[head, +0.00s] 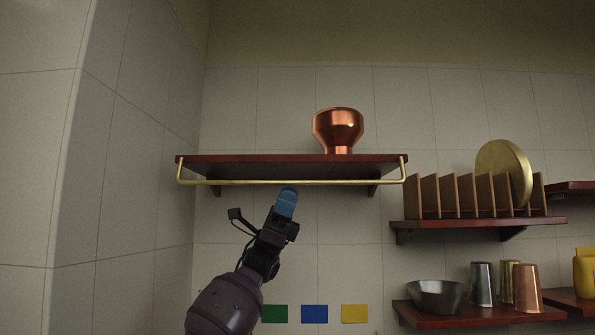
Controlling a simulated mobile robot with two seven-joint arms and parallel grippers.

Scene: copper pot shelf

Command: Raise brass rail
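The brass rail (235,182) is a thin bar with upturned ends, running along the front of the upper dark red shelf (225,160), slightly below its front edge. A copper pot (337,129) stands on that shelf, right of its middle. My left gripper (286,203) reaches up from below, its blue fingertip just under the rail near the middle. I cannot tell whether the fingertip touches the rail. The fingers overlap in this view, so their opening is hidden. My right gripper is not in view.
To the right, a lower shelf (540,221) bears a rack with upright dividers (430,197) and a round brass disc (503,165). Below it, another shelf (470,317) holds a metal bowl (437,296) and several cups. A tiled wall (130,180) juts forward on the left.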

